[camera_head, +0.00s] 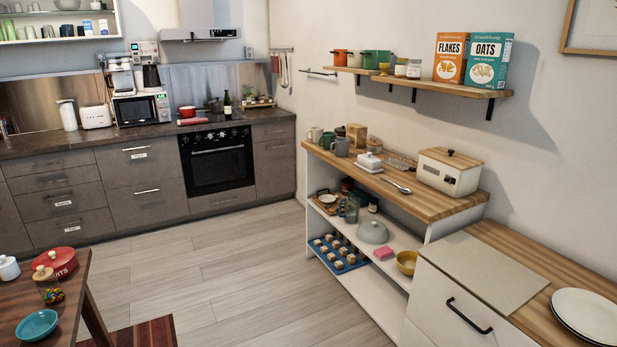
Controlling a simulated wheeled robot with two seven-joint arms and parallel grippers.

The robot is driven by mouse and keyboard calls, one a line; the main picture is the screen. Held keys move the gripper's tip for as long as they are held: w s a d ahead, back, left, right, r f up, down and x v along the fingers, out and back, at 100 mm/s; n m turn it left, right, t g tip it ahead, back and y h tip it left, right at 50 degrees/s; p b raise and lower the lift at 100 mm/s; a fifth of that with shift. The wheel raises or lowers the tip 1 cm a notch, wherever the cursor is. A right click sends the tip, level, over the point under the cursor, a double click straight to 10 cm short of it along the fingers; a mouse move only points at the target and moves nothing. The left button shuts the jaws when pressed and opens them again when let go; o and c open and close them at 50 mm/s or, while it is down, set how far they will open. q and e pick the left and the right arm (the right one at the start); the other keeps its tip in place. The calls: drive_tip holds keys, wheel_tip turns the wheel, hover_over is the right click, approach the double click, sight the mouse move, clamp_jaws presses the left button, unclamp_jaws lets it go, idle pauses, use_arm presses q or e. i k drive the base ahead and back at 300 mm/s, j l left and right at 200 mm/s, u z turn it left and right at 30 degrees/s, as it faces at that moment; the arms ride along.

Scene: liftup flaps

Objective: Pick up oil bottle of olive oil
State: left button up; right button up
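A dark green bottle with a pale label (228,105) stands upright at the far counter, by the right side of the stove. It looks like the oil bottle, but its label is too small to read. Neither of my grippers is in view.
The stove and oven (217,160) are set in the far counter, with a red pot (187,112) left of the bottle. A wooden table (75,300) is at the lower left. Shelves (400,235) line the right wall. The floor (220,270) between is clear.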

sight(226, 99)
drive_tip(key=i+j+u, duration=0.25)
drive_tip(key=i, duration=0.35)
drive_tip(key=i+u, duration=0.25)
drive_tip(key=i, duration=0.3)
drive_tip(key=i+l+u, duration=0.1)
drive_tip(key=i+u, duration=0.2)
drive_tip(key=i, duration=0.3)
drive_tip(key=i+l+u, duration=0.25)
drive_tip(key=i, duration=0.35)
drive_tip(key=i+j+z, duration=0.15)
drive_tip(key=i, duration=0.35)
drive_tip(key=i+j+z, duration=0.1)
drive_tip(key=i, duration=0.35)
drive_tip(key=i+j+z, duration=0.15)
drive_tip(key=i, duration=0.3)
drive_tip(key=i+j+z, duration=0.1)
drive_tip(key=i+j, duration=0.2)
drive_tip(key=i, duration=0.2)
drive_tip(key=i+j+z, duration=0.15)
drive_tip(key=i+j, duration=0.15)
drive_tip(key=i+j+z, duration=0.1)
drive_tip(key=i+j, duration=0.15)
drive_tip(key=i+j+z, duration=0.15)
drive_tip(key=j, duration=0.2)
drive_tip(key=i+j+z, duration=0.1)
drive_tip(key=i+j, duration=0.15)
drive_tip(key=j, duration=0.1)
